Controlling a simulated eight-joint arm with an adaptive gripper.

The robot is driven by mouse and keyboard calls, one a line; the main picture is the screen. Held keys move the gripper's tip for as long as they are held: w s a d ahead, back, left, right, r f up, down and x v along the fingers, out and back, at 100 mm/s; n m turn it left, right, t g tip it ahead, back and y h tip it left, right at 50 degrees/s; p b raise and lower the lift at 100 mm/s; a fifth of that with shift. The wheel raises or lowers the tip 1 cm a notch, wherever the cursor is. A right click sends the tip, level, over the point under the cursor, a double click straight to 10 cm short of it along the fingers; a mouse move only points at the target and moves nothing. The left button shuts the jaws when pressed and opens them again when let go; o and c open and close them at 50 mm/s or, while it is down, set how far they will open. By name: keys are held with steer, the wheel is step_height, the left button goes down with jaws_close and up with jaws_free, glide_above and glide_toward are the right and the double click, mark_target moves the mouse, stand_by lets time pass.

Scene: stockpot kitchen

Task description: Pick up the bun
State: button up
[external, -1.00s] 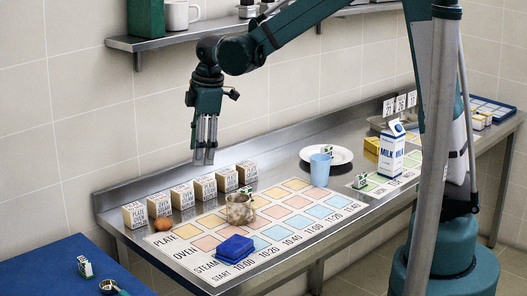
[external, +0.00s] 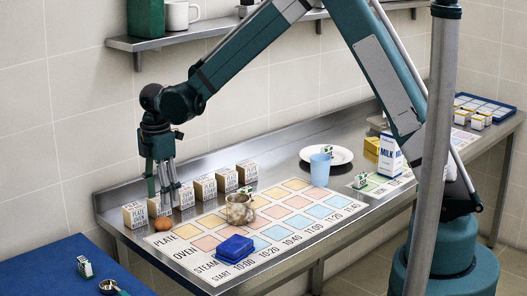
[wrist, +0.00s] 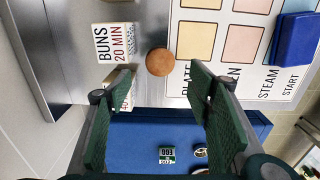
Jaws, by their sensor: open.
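The bun (external: 163,224) is a small round brown thing on the steel counter at the left end of the row of boxes, by the corner of the printed chart. It also shows in the wrist view (wrist: 159,62), just beyond the gap between my fingertips. My gripper (external: 165,203) is open and points down, just above the bun in the external view. In the wrist view my gripper (wrist: 160,82) has its fingers spread wide with nothing between them. I cannot tell the exact height gap.
A box labelled BUNS 20 MIN (wrist: 114,43) stands close beside the bun; another box is partly hidden by a finger. A lower blue surface (external: 60,262) lies at the left.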

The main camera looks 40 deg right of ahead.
mark_target(161, 220)
steer(key=shift+a+f, duration=0.1)
steer(key=shift+f, duration=0.05)
steer(key=shift+f, duration=0.15)
steer(key=shift+f, duration=1.15)
steer(key=shift+f, duration=0.15)
steer(key=shift+a+f, duration=0.15)
steer(key=shift+f, duration=2.3)
steer(key=c, duration=1)
